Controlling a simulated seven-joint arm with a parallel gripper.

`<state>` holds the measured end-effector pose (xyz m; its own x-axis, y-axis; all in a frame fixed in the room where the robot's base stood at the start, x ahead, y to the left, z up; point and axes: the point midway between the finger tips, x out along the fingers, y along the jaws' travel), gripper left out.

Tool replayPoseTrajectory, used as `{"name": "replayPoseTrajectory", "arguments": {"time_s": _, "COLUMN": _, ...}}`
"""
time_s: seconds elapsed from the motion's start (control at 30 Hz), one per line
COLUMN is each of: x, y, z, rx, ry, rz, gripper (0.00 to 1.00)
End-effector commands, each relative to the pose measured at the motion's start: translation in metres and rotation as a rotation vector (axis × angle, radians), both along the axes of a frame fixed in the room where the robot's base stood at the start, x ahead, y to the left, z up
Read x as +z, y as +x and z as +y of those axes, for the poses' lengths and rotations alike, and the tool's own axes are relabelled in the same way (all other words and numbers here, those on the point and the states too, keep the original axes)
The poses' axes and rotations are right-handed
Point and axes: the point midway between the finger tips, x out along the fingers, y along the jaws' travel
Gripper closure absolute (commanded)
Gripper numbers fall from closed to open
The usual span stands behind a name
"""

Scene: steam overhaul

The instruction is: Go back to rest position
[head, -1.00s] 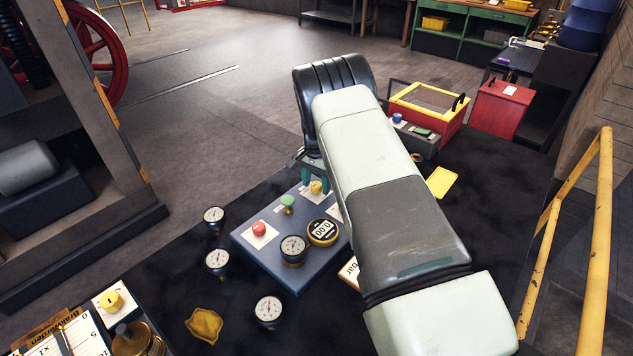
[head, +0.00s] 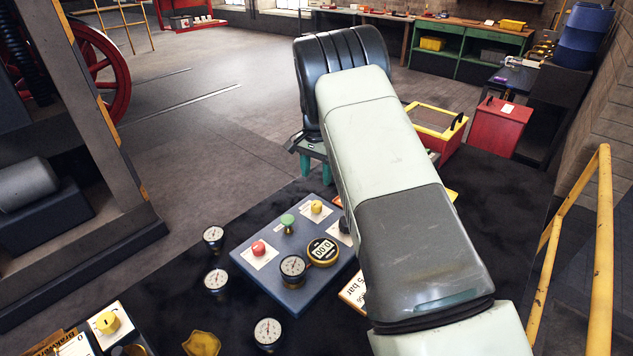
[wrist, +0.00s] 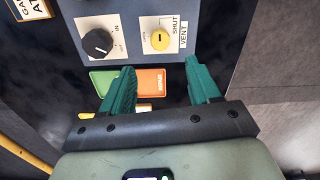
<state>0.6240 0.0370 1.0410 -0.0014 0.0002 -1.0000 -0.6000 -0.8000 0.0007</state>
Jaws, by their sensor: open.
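My gripper (wrist: 160,82) is open and empty, with its two green fingers apart. It hangs above the far end of a blue-grey control panel (head: 290,292), and its fingers show small in the head view (head: 316,168). On the panel are a red knob (head: 258,248), a green knob (head: 288,221) and a yellow knob (head: 317,207). In the wrist view, a yellow knob (wrist: 159,40) marked SHUT and VENT and a black knob (wrist: 97,43) lie beyond the fingertips. My forearm hides the panel's right side.
Several dial gauges, one of them (head: 217,281), stand on the dark table (head: 130,285) left of the panel. A red box with a yellow rim (head: 428,120) stands behind my arm. A yellow railing (head: 600,230) runs along the right. Open floor (head: 220,130) lies beyond the table.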

Motion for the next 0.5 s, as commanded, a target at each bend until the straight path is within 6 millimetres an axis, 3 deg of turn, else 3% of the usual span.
{"name": "replayPoseTrajectory", "arguments": {"time_s": 0.37, "x": 0.006, "y": 0.000, "z": -0.001, "rx": 0.001, "ry": 0.000, "rz": -0.003, "gripper": 0.39}}
{"name": "replayPoseTrajectory", "arguments": {"time_s": 0.5, "x": 0.040, "y": -0.006, "z": -0.005, "rx": 0.019, "ry": 0.010, "rz": -0.029, "gripper": 0.39}}
